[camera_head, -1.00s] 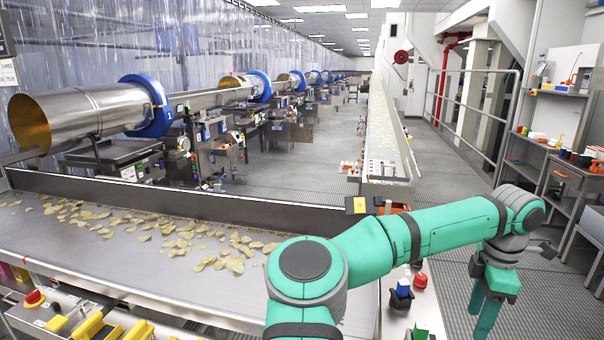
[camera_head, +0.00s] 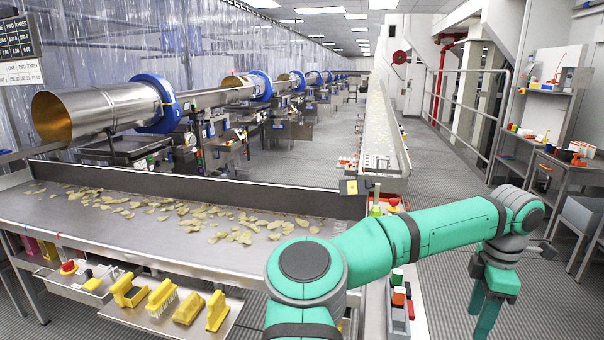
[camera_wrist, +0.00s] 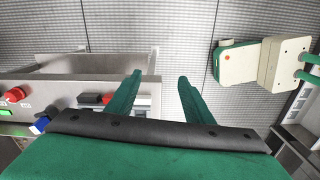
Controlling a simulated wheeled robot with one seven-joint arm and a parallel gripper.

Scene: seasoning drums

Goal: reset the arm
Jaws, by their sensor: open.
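My arm is green with dark joints and reaches across the right of the head view, bent at a high elbow. My gripper (camera_head: 484,312) hangs down at the lower right, over the grey floor and to the right of the conveyor's end. In the wrist view my gripper (camera_wrist: 160,76) shows two green fingers standing apart, with nothing between them. The fingers touch nothing that I can see.
A steel conveyor with scattered chips (camera_head: 230,222) crosses the left and middle. Several yellow brushes (camera_head: 160,298) lie on a shelf at its front. A work table (camera_head: 560,160) stands at the far right. The wrist view shows a cream-and-green machine (camera_wrist: 238,60) at right and a red knob (camera_wrist: 15,94) at left.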

